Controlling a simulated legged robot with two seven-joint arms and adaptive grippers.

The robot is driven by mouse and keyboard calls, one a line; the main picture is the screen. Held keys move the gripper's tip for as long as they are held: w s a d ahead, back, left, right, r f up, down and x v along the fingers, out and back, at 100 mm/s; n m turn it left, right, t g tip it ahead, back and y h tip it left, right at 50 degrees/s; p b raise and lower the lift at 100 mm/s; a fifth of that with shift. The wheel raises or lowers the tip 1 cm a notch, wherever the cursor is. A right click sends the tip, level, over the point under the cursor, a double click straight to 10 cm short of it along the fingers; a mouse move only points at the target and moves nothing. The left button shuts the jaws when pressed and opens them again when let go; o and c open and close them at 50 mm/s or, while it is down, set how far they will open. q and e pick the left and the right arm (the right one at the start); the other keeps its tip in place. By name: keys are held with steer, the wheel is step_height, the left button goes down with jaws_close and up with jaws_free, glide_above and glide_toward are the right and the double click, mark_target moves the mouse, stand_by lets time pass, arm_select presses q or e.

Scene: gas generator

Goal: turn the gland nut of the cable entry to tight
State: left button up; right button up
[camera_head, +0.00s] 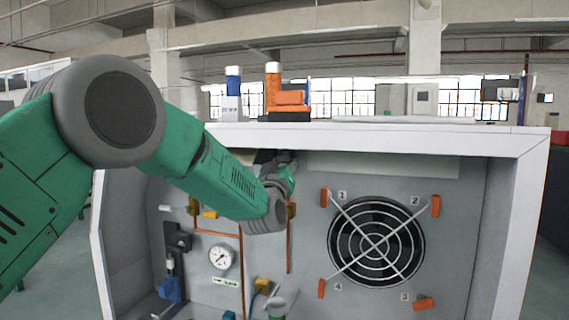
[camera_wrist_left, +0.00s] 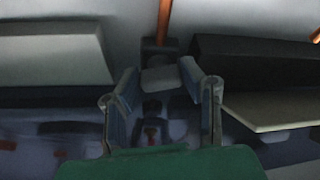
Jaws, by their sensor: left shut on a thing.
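My left gripper (camera_head: 284,176) is inside the upper part of the open generator cabinet, just under its top edge, partly hidden behind my own wrist. In the left wrist view its two fingers close on a small grey piece (camera_wrist_left: 160,79), which appears to be the gland nut. A dark block (camera_wrist_left: 155,45) sits just beyond it, with a copper-coloured line running up from it. In the head view the nut and cable entry are hidden by my arm and gripper. How far the nut is turned cannot be seen. My right gripper is not in view.
The cabinet's white frame (camera_head: 400,138) runs over and beside the workspace. A round fan grille (camera_head: 376,242) with orange corner tabs is to the right. A pressure gauge (camera_head: 222,256) and copper pipes (camera_head: 241,275) are below. Blue (camera_head: 233,95) and orange items (camera_head: 285,98) stand on top.

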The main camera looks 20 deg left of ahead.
arm_select(q)
steer(key=shift+r+m+h, duration=0.2)
steer(key=shift+m+h, duration=0.2)
steer(key=shift+m, duration=0.3)
steer(key=m+h+p, duration=0.1)
steer(key=m+h, duration=0.1)
steer(key=m, duration=0.1)
steer(key=shift+a+m, duration=0.15)
steer(key=shift+m, duration=0.15)
steer(key=m+h+p, duration=0.1)
steer(key=m, duration=0.2)
steer(key=m+h+p, duration=0.1)
steer(key=m+h, duration=0.1)
steer(key=m, duration=0.1)
steer(key=shift+a+r+m, duration=0.1)
steer(key=shift+m, duration=0.3)
steer(key=m+g+h, duration=0.1)
steer(key=m, duration=0.2)
steer(key=m+g+h+p, duration=0.1)
steer(key=m, duration=0.2)
steer(key=shift+h, duration=0.4)
steer(key=shift+m+g+h+p, duration=0.5)
steer(key=shift+m+g+p, duration=0.2)
steer(key=shift+m, duration=1)
steer(key=o, duration=1.1)
steer(key=shift+o, duration=0.2)
steer(key=shift+s, duration=0.1)
